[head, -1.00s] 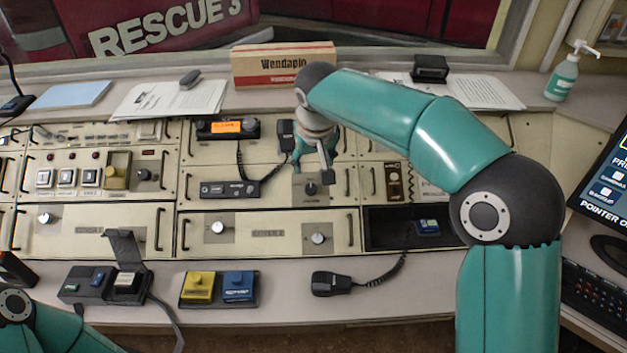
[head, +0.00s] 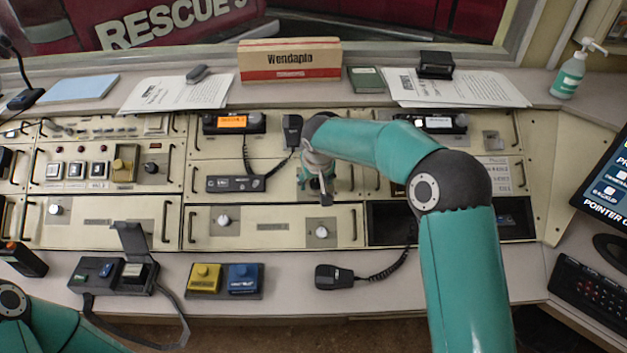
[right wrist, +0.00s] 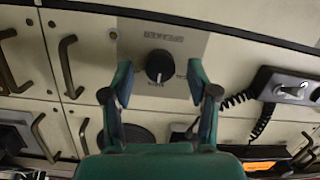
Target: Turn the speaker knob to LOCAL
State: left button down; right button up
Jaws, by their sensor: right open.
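The speaker knob (right wrist: 159,66), black and round, sits on a grey plate (right wrist: 185,45) in the right wrist view. A small white mark on it points toward the bottom of that picture. The lettering around it is too small to read surely. My right gripper (right wrist: 160,80) is open, its fingertips on either side of the knob with gaps on both sides; I see no contact. In the head view my right gripper (head: 318,182) is over the knob's plate and largely hides the knob. My left gripper is out of view.
A black radio unit with a coiled-cord handset (head: 292,130) is close left of my right gripper. Panel handles (head: 351,178) stand out nearby. A silver knob (head: 322,232) is on the panel below. A hand microphone (head: 335,277) lies on the desk in front.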

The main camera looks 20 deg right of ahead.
jog(key=shift+w+d+f, duration=0.1)
jog(key=shift+w+f, duration=0.1)
jog(key=shift+f, duration=0.35)
jog(key=c, duration=1)
jog(key=shift+a, duration=0.2)
grip_shut()
jog(key=shift+d, duration=0.1)
